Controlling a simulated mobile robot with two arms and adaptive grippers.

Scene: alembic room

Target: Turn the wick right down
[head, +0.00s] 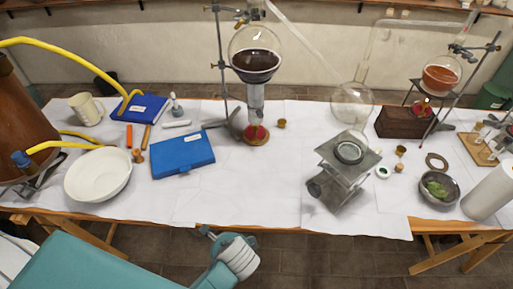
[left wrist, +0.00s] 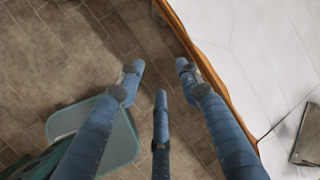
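A small burner with a red body (head: 256,133) stands on a round wooden base under the large round flask of dark liquid. A second small red burner (head: 421,107) sits on a dark block under the flask of orange liquid at the right. Their wicks and any wick knobs are too small to make out. My left gripper (left wrist: 158,78) is open and empty, its blue fingers spread over the floor beside the table edge. In the head view my left arm reaches in low, in front of the table. My right gripper is out of view.
A metal lab jack (head: 346,170) stands near the front edge. A blue case (head: 183,154), white bowl (head: 98,174) and mug (head: 86,109) are at the left. Stand rods and glass tubing rise around both flasks. The cloth (head: 248,185) is bare at front centre.

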